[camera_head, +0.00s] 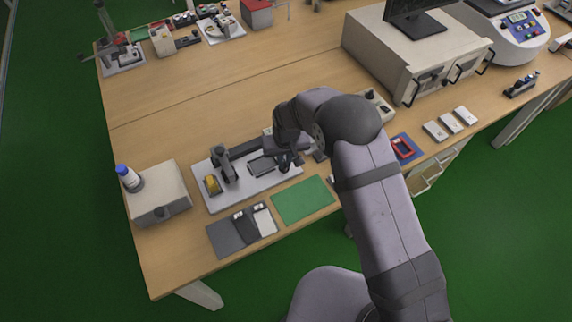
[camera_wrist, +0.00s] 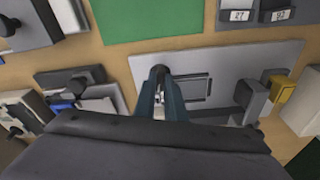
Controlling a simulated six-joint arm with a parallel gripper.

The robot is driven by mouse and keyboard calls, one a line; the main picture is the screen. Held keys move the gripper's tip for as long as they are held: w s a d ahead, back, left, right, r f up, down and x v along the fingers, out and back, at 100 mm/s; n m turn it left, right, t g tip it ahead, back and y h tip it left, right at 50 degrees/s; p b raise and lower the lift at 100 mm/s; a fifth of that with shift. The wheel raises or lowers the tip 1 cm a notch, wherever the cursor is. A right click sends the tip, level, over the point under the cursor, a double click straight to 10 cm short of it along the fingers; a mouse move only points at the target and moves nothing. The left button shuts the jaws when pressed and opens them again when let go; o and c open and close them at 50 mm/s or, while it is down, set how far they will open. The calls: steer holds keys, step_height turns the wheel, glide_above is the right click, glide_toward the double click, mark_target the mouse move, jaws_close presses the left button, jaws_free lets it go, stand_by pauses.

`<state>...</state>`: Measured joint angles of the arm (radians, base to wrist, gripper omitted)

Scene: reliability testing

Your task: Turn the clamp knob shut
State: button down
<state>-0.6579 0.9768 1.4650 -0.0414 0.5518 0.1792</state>
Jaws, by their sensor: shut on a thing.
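The clamp fixture is a light grey base plate (camera_head: 262,186) on the wooden table, with a dark grey upright block (camera_head: 226,168) and a yellow part (camera_head: 212,184) at its left end. In the wrist view the plate (camera_wrist: 225,58) runs across the upper middle, with a dark rectangular recess. My gripper (camera_wrist: 160,98) points down at the plate, its fingers closed around the dark clamp knob (camera_wrist: 158,72), whose top shows between the tips. In the head view my gripper (camera_head: 286,163) is over the plate's right end, and the knob is mostly hidden there. The knob's turn angle cannot be told.
A green mat (camera_head: 303,200) and a dark grey mat (camera_head: 226,237) with phones lie in front of the plate. A beige box (camera_head: 160,198) with a bottle stands left. A blue tray (camera_head: 407,149) with a red frame lies right.

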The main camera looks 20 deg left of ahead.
mark_target(285, 164)
steer(key=shift+n, duration=1.6)
steer(key=c, duration=2)
jaws_free()
steer(key=shift+r+p, duration=1.3)
steer(key=shift+r, duration=1)
